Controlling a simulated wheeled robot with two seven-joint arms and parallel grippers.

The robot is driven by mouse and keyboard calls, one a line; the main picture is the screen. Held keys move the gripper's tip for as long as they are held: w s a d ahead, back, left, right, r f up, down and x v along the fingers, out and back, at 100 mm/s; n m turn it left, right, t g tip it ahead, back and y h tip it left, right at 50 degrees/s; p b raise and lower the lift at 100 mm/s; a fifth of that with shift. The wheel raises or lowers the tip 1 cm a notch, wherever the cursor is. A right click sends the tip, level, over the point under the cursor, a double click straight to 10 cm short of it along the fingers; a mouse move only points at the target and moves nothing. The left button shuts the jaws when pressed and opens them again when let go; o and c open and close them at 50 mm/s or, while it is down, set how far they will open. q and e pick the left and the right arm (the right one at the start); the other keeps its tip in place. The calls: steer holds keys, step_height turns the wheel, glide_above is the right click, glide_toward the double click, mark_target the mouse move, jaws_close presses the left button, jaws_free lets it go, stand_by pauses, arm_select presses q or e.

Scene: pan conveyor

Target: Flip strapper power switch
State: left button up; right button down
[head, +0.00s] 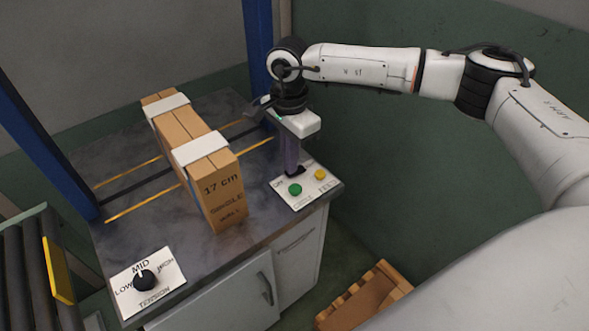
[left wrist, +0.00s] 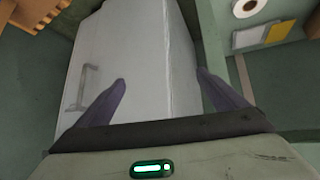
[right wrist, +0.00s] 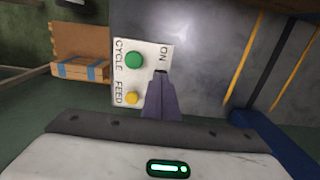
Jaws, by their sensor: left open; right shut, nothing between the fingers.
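The strapper's white switch panel (head: 306,186) sits on the right front corner of the dark table. It carries a green button (head: 295,189) and a yellow button (head: 320,174). The dark power switch (head: 300,170) is mostly hidden by my right gripper (head: 293,172), which is shut and empty and points down at it. In the right wrist view the fingertips (right wrist: 160,76) overlap the switch spot beside the ON label; I cannot tell whether they touch. The switch position is hidden. My left gripper (left wrist: 161,79) is open and empty, shown only in the left wrist view, facing a cabinet.
A strapped-looking carton stack (head: 206,165) stands mid-table (head: 255,215). A tension dial (head: 145,280) is at the front left. Blue posts (head: 258,45) rise at the table sides. Rollers (head: 30,275) are at far left.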

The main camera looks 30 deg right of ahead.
steer(key=shift+f, duration=0.45)
steer(key=shift+r+p, duration=2.05)
steer(key=shift+r, duration=1.5)
